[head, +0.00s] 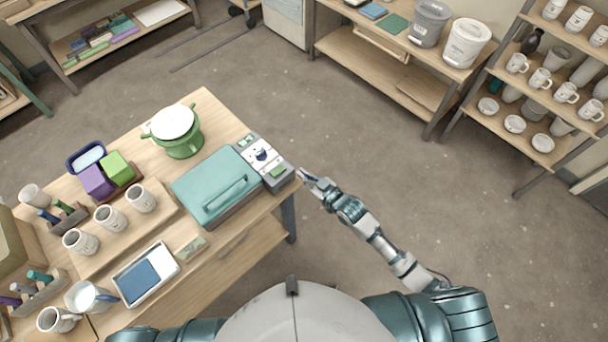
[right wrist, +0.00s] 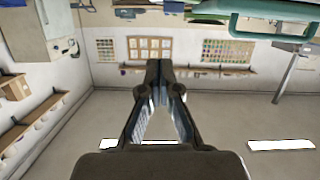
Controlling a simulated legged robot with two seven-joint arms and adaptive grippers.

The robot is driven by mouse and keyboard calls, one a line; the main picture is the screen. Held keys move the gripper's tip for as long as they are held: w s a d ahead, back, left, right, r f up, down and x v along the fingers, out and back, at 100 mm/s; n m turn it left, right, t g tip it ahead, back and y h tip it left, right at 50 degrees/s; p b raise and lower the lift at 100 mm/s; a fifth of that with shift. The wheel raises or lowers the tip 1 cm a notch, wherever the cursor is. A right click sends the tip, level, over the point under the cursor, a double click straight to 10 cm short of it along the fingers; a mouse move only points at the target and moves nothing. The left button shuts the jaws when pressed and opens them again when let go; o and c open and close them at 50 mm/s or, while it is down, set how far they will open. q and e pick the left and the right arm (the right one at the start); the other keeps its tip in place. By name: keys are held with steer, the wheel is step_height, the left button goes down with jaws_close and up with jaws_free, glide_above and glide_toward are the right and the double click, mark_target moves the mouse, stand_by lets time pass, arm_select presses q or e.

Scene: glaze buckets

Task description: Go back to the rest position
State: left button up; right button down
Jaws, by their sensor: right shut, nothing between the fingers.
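My right gripper (head: 307,176) is stretched out beside the right corner of the wooden table, close to the teal-lidded box with a control panel (head: 264,163). It is shut and empty. In the right wrist view the two fingers of my right gripper (right wrist: 159,66) meet at their tips with nothing between them. I cannot tell in the head view whether the gripper touches the box. My left gripper is not in view; only a teal part of my left arm shows at the bottom edge.
On the wooden table (head: 205,109) stand a green pot (head: 181,141), several white mugs, a tray with a blue item (head: 146,275), and purple and green blocks. Shelves with buckets (head: 467,43) and mugs stand at the back right. The floor (head: 400,190) right of the table is clear.

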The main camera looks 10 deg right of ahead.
steer(key=shift+d+f, duration=0.1)
steer(key=shift+d, duration=0.05)
steer(key=s+d+f+m+g+h+b, duration=0.15)
steer(key=s+d+f, duration=0.25)
steer(key=f, duration=0.7)
steer(key=s+d+f+m+g+h, duration=0.1)
steer(key=s+d+f+h, duration=0.25)
steer(key=f, duration=0.85)
steer(key=s+d+f+m+g+h, duration=0.15)
steer(key=s+d+f, duration=0.3)
steer(key=f, duration=0.65)
steer(key=s+d+f+g, duration=0.1)
steer(key=s+f+g, duration=0.1)
steer(key=s+f, duration=0.4)
steer(key=s+d+f+m+g+h+b, duration=0.1)
steer(key=s+f, duration=0.5)
steer(key=s, duration=1.1)
steer(key=s+d+f+g+h, duration=0.1)
steer(key=s+d+f+g, duration=0.2)
steer(key=s, duration=0.9)
step_height(320, 180, down, 3)
steer(key=shift+f+g, duration=0.1)
steer(key=shift+g, duration=0.6)
steer(key=shift+d, duration=0.1)
